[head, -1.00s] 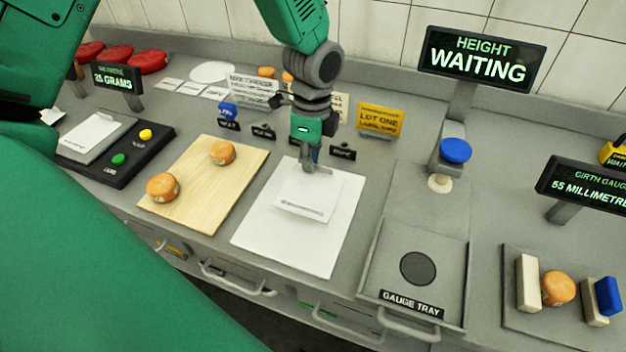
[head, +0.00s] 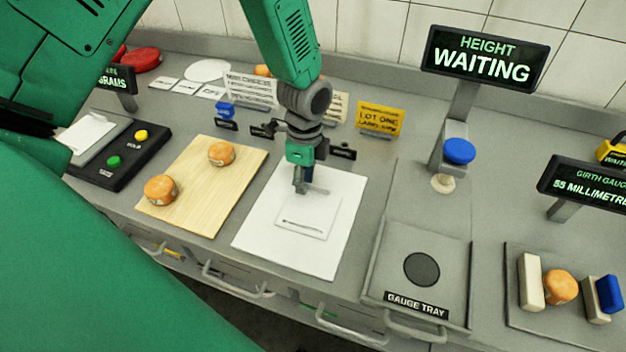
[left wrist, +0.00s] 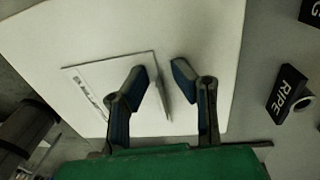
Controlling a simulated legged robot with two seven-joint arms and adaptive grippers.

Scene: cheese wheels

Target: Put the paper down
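The paper (head: 305,215) is a small white sheet with a dark printed line. It lies on a larger white mat (head: 268,245) at the middle of the counter, and looks flat in the head view. My left gripper (head: 308,188) is just above the paper's back part. In the left wrist view the two fingers (left wrist: 160,68) stand apart. The paper (left wrist: 95,72) shows beside and under one finger, and its creased or raised edge lies between the fingertips. Whether a finger touches it I cannot tell. My right gripper is not in view.
A wooden board (head: 215,195) with two orange cheese wheels (head: 221,153) lies left of the mat. The gauge tray (head: 395,270) is to the right. Small black signs (head: 342,152) and a yellow sign (head: 380,118) stand behind. The mat's front is clear.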

